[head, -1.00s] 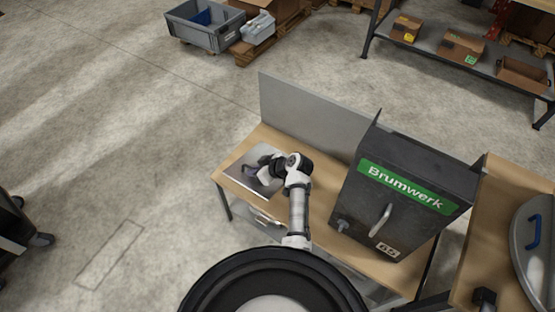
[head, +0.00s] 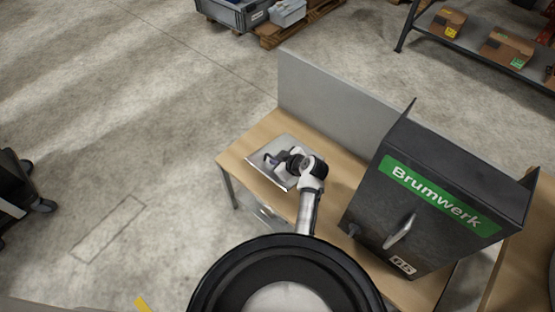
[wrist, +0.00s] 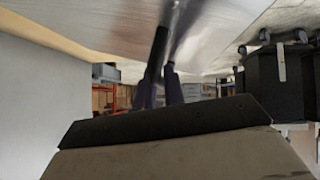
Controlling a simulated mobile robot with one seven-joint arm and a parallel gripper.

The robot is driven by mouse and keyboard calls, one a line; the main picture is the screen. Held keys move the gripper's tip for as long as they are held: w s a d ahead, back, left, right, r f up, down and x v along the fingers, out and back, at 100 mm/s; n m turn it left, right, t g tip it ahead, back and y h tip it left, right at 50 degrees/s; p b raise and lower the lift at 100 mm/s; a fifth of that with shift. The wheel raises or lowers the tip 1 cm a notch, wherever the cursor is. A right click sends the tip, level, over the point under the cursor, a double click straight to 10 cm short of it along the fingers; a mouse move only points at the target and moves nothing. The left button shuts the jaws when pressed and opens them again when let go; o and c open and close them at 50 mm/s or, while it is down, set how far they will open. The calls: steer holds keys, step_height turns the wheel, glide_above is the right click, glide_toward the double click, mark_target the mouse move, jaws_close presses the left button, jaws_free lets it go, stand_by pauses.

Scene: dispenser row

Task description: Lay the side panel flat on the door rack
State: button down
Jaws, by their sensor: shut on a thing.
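The side panel, a thin shiny silver sheet (head: 285,177), is at the left end of a wooden bench in the head view. My gripper (head: 277,159) reaches it from above and is shut on it, by a dark handle-like part as far as I can see. In the wrist view the panel (wrist: 215,28) fills the top, and the dark fingers (wrist: 166,80) meet it at a dark bar. I cannot tell whether the panel rests on the bench or hangs just above it. No door rack can be made out.
The wooden bench (head: 245,148) has a grey back board (head: 330,97). A black Brumwerk dispenser (head: 425,215) with a front handle stands right of my arm. A dark wheeled unit (head: 18,185) is at far left. Open concrete floor lies left of the bench.

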steer(key=shift+f+b, duration=1.6)
steer(key=shift+f, duration=0.95)
steer(key=c, duration=1.4)
jaws_free()
steer(key=b+v, duration=0.1)
steer(key=v, duration=1.1)
steer(key=shift+d, duration=0.1)
